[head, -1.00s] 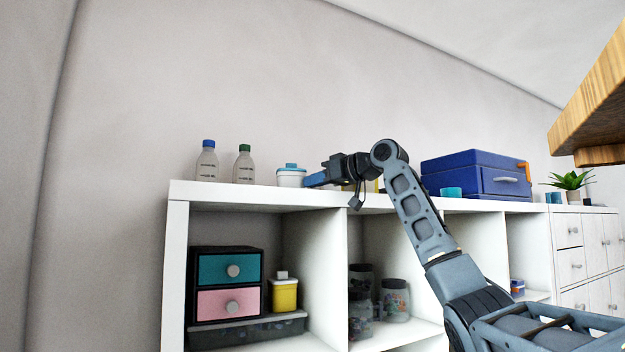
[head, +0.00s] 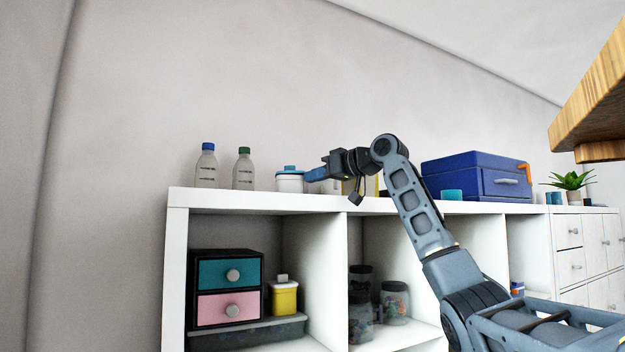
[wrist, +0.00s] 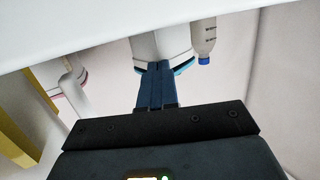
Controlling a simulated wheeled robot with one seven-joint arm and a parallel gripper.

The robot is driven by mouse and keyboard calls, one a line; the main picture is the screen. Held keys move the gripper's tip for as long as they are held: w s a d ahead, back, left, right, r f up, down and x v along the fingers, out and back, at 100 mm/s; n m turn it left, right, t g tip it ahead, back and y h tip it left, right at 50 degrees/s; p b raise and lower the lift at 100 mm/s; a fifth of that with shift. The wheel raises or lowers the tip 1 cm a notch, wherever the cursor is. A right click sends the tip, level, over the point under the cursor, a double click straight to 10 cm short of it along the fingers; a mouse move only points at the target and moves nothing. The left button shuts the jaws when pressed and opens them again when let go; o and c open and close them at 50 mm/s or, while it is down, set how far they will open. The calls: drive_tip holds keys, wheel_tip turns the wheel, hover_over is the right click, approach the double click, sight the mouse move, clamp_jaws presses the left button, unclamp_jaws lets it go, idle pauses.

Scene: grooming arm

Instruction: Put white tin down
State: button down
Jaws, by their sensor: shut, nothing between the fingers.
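The white tin (head: 289,183) with a blue lid stands upright on top of the white shelf unit (head: 240,197), right of two clear bottles. My gripper (head: 309,175) is shut and empty, level with the tin's lid and just right of it in the head view. In the wrist view, where the scene appears upside down, my shut blue fingers (wrist: 158,68) overlap the tin (wrist: 146,46) and hide part of its lid. I cannot tell whether the fingertips touch it.
Two bottles, one blue-capped (head: 206,166) and one green-capped (head: 243,168), stand left of the tin. A yellow object (head: 368,186) is partly hidden behind my arm. A dark blue case (head: 475,175) and a teal cup (head: 451,194) are farther right.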

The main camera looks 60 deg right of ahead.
drive_tip(key=shift+r+p, duration=1.05)
drive_tip(key=shift+r, duration=0.35)
drive_tip(key=c, duration=1.8)
unclamp_jaws()
drive_tip(key=shift+c, duration=0.2)
drive_tip(key=o, duration=0.5)
drive_tip(key=shift+f, duration=0.15)
drive_tip(key=shift+s, duration=0.5)
drive_tip(key=s, duration=0.2)
drive_tip(key=s+r+b, duration=0.1)
drive_tip(key=s, duration=0.1)
drive_tip(key=s+b, duration=0.1)
drive_tip(key=s, duration=0.1)
drive_tip(key=shift+s+a+r, duration=0.15)
drive_tip(key=shift+s+a, duration=0.2)
